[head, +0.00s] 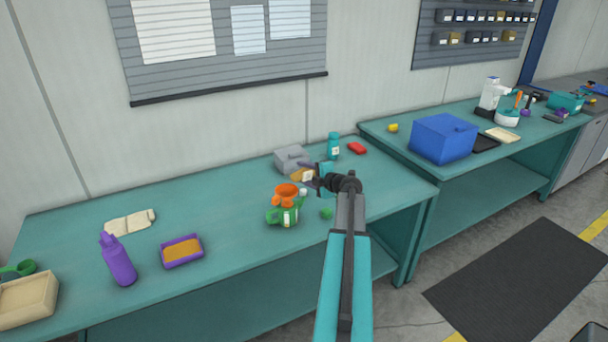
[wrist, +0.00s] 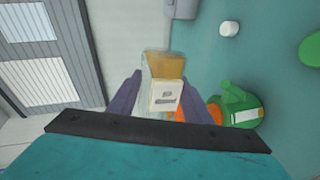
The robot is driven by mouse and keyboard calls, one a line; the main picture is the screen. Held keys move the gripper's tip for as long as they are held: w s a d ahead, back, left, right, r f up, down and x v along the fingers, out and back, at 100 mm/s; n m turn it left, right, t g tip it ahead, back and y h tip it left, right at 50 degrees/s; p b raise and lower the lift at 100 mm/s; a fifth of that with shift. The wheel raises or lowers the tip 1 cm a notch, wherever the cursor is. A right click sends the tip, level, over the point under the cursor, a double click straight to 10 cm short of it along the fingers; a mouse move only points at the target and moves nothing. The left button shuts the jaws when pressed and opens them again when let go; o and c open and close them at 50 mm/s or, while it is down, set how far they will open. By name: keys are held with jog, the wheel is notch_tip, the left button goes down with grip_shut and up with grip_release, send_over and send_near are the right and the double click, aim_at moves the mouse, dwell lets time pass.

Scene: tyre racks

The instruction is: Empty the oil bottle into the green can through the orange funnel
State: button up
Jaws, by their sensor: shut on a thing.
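The oil bottle (wrist: 166,67), clear with amber oil and a white label, sits between the two purple fingers of my gripper (wrist: 163,92). My gripper (head: 309,171) is shut on the bottle, which also shows in the head view (head: 298,175), held above the table behind and to the right of the funnel. The green can (head: 287,215) stands on the table with the orange funnel (head: 287,193) on top. In the wrist view the can (wrist: 240,105) is right of the bottle, and a finger partly hides the funnel (wrist: 181,115). The bottle's exact tilt is hard to tell.
A small white cap (wrist: 229,29) and a green round thing (head: 327,213) lie near the can. A grey box (head: 291,158), teal bottle (head: 333,145) and red item (head: 357,148) stand behind. A purple tray (head: 182,251) and purple bottle (head: 118,260) are left; table between is clear.

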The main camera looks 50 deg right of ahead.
jog(key=shift+n+h+b, duration=0.3)
jog(key=shift+n+b, duration=0.25)
jog(key=shift+n, duration=0.05)
jog(key=shift+r+n+h+b, duration=0.35)
jog(key=shift+r+n, duration=0.1)
jog(key=shift+n, duration=0.35)
dwell(6.6)
